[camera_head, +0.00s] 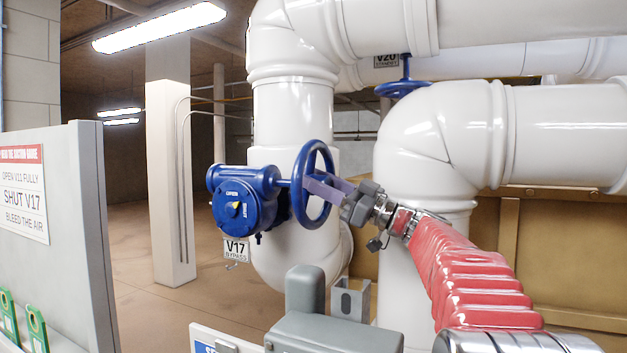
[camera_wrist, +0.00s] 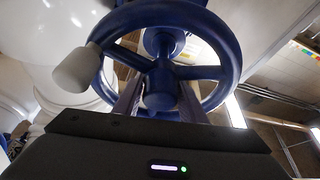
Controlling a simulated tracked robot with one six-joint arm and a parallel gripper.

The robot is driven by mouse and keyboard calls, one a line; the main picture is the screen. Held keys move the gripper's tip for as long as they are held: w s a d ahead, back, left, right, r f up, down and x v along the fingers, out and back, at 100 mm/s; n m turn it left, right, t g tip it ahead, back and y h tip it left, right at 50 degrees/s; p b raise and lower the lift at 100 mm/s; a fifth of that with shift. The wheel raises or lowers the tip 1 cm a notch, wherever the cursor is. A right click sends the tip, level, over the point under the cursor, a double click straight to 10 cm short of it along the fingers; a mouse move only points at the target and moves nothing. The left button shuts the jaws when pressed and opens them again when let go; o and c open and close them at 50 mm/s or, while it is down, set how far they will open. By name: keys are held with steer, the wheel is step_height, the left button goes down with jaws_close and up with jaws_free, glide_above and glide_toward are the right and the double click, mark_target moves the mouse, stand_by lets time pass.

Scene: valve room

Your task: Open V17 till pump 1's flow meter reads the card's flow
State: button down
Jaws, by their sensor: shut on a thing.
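Valve V17 has a blue gearbox (camera_head: 238,200) on a white pipe, with a dial marked OPEN and a small yellow pointer whose exact reading I cannot make out. Its blue handwheel (camera_head: 300,180) stands upright on the right; in the wrist view the wheel (camera_wrist: 222,72) fills the top, with a pale knob (camera_wrist: 77,70) on its left rim. My gripper (camera_head: 322,188) reaches in from the right and is shut on the handwheel; its fingers (camera_wrist: 160,98) show at the wheel's lower part. A tag (camera_head: 236,248) below reads V17 BYPASS. No flow meter or flow card is visible.
A sign (camera_head: 22,190) on a grey panel at the left includes "SHUT V17" and "BLEED THE AIR". Another blue valve wheel (camera_head: 403,88), tagged V20, sits behind. Large white pipes (camera_head: 440,135) crowd the right. The floor (camera_head: 170,310) left of V17 is open.

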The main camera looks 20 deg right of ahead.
steer(key=shift+a+f+n+g+y, duration=0.1)
steer(key=shift+n+g+y, duration=0.3)
steer(key=shift+n, duration=0.75)
steer(key=shift+n+g+y, duration=0.2)
steer(key=shift+n+g, duration=0.4)
steer(key=shift+n, duration=0.55)
steer(key=shift+s, duration=0.1)
steer(key=c, duration=1.3)
jaws_free()
steer(key=shift+o, duration=0.2)
steer(key=v, duration=1.2)
steer(key=shift+c, duration=0.6)
